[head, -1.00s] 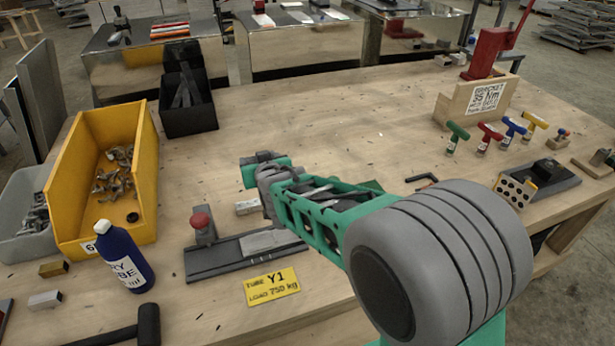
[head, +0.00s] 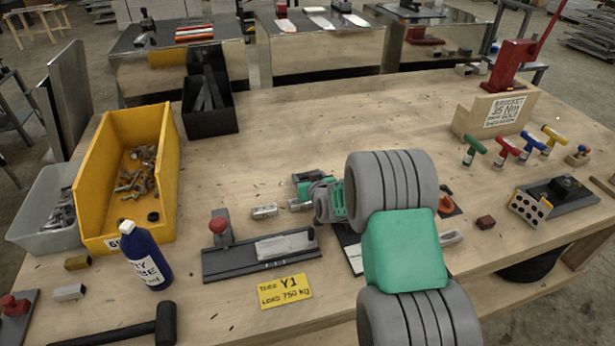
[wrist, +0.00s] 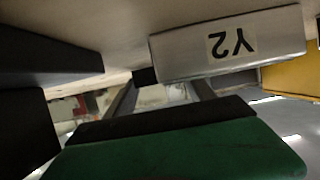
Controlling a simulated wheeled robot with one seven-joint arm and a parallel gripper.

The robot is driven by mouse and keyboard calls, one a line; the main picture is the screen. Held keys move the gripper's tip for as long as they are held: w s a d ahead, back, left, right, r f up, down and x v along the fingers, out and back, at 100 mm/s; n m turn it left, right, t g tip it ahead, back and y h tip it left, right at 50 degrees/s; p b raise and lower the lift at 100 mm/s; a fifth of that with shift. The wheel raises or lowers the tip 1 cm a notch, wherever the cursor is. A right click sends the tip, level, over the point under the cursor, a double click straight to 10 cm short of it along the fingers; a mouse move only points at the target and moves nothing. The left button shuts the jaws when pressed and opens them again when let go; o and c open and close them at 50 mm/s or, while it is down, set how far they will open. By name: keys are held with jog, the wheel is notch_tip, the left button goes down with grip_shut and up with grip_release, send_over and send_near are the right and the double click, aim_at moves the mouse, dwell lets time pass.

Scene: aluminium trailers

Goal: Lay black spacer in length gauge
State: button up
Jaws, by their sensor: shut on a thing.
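The dark flat fixture with an upright post and red knob (head: 217,226), which looks like the length gauge (head: 225,265), lies at the front middle of the bench. A light grey piece lies along it. My gripper (head: 306,187) is behind and right of it, low over the bench, partly hidden by my own arm. In the wrist view, a small black block (wrist: 145,76) shows near my fingertips. I take it for the black spacer my gripper is shut on, though the grip is hard to see.
Silver tube pieces (head: 264,211) lie behind the gauge. A yellow Y1 card (head: 285,290) lies in front. A blue bottle (head: 147,258), a yellow bin (head: 98,190) and a hammer (head: 165,323) are left.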

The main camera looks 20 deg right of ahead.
jog(key=shift+s+f+b, duration=0.1)
jog(key=shift+f+b, duration=0.25)
jog(key=shift+b, duration=0.15)
